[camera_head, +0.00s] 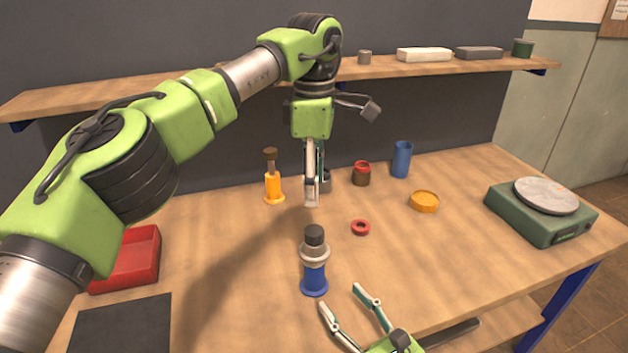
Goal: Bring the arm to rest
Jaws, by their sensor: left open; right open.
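My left gripper (312,203) hangs fingers down above the middle of the table, seen nearly edge-on. It is open, and I see nothing held in it. My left arm reaches in from the left, high over the table. My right gripper (341,301) is at the bottom edge of the view, its two fingers spread and empty. An upright stack (314,262) with a blue base, grey collar and black top stands just beyond the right fingertips, apart from them. It is in front of and below the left gripper.
An orange piece with a brown top (273,188), red ring (360,228), dark red jar (361,176), blue cylinder (401,161) and yellow dish (424,202) stand around. A green scale (535,225) is right; a red tray (148,248) and dark mat (122,325) are left. A shelf (440,68) runs behind.

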